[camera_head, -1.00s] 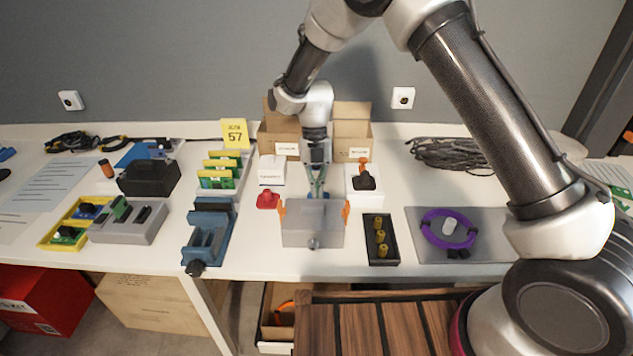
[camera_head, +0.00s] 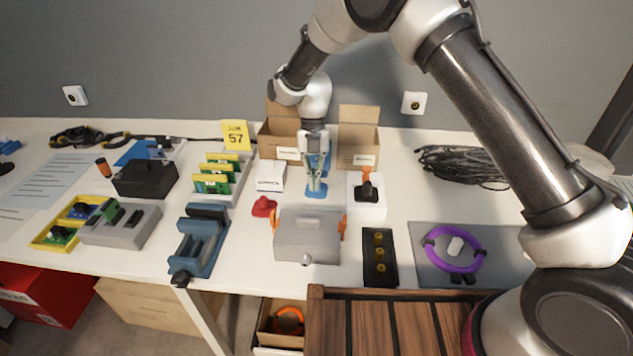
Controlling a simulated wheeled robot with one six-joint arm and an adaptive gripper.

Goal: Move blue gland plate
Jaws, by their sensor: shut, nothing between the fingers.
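A blue piece, likely the blue gland plate, stands on the table between the two open cartons, behind the grey box. Its flat lower part (camera_head: 316,194) shows under my fingertips, and more blue shows just behind my gripper. My gripper (camera_head: 315,186) points down right in front of and above this blue piece, with its fingers shut and nothing held. The gripper hides part of the blue piece, and I cannot tell whether they touch.
A grey box (camera_head: 306,238) with orange side clips stands in front. Open cartons (camera_head: 358,135) stand behind. A white box (camera_head: 271,177) and a red part (camera_head: 263,206) are to the left. A black-and-orange device on a white block (camera_head: 367,208) is to the right.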

